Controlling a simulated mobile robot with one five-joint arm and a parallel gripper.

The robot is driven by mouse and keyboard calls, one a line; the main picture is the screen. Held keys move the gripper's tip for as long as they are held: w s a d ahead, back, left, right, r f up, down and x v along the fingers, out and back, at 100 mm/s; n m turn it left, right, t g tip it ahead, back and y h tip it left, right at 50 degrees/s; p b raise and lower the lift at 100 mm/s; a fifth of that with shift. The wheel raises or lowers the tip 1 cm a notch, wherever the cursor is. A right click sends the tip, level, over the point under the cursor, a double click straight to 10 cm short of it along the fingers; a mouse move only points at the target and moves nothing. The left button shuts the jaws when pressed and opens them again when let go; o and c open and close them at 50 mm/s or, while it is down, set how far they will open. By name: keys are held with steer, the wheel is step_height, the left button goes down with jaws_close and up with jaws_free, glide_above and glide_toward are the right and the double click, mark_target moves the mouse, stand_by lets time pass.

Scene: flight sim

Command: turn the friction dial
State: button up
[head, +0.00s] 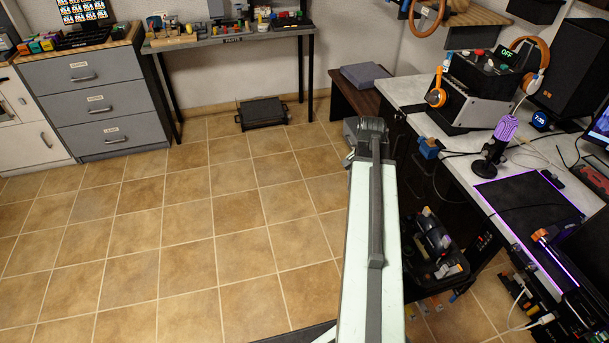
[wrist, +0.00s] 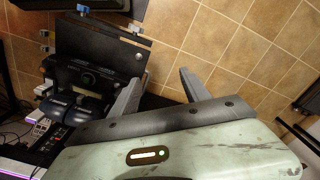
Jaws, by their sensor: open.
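My gripper (wrist: 163,74) is open and empty in the wrist view, its two grey fingers spread apart. A dark control unit (wrist: 112,42) lies left of the fingers, with black lever handles (wrist: 75,108) at its lower left. The gripper is apart from the knob. In the head view, a dark lever unit (head: 434,238) sits below the desk's edge, right of my arm, partly hidden. The fingers cannot be made out there.
The desk (head: 415,92) runs along the right, with a purple microphone (head: 497,140), orange headphones and cables. A panel of switches and cables hangs below its front edge. Grey drawers (head: 90,100) and a narrow bench stand at the back. The tiled floor (head: 170,240) on the left is clear.

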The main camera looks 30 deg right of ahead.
steer(key=w+a+r+n+p, duration=0.2)
steer(key=w+a+r+n, duration=0.1)
steer(key=a, duration=0.5)
steer(key=w+a+r+n+p, duration=0.3)
steer(key=w+a, duration=0.2)
steer(key=a, duration=0.3)
steer(key=shift+w+p, duration=0.2)
steer(key=shift+p, duration=0.1)
steer(key=shift+r, duration=0.1)
